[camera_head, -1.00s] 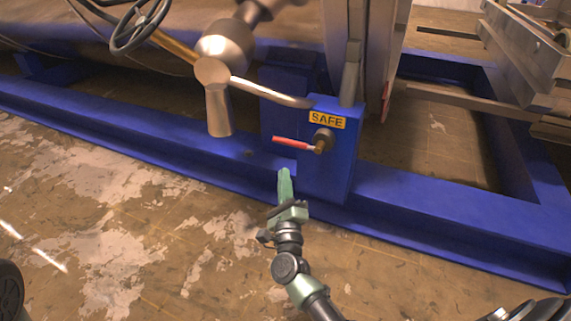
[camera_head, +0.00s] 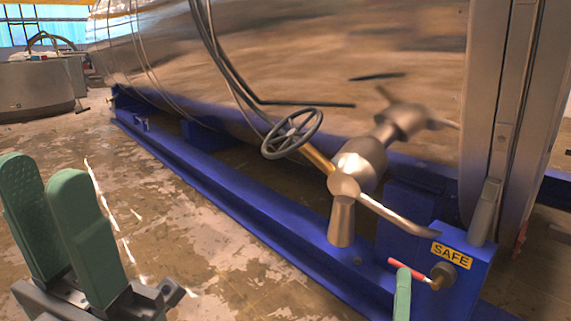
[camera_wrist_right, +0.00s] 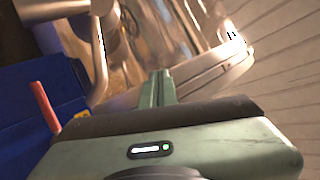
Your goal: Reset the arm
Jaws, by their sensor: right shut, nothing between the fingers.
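My left gripper (camera_head: 43,178) stands at the left edge of the head view, its two green fingers upright and apart with nothing between them. It is over the floor, well away from the machine. My right gripper (camera_head: 403,275) shows only as a green fingertip at the bottom of the head view, by the red-handled lever (camera_head: 405,268) on the blue box with the SAFE label (camera_head: 452,256). In the right wrist view the right gripper (camera_wrist_right: 157,82) is shut and empty. The red handle (camera_wrist_right: 44,105) is to its left, apart from the fingers.
A large metal chamber (camera_head: 300,60) rests on a blue frame (camera_head: 220,195). A handwheel (camera_head: 291,134) and a metal clamp with a curved handle (camera_head: 400,216) stick out in front. The worn floor (camera_head: 190,250) between my grippers is clear. A grey cylinder (camera_head: 38,90) stands far left.

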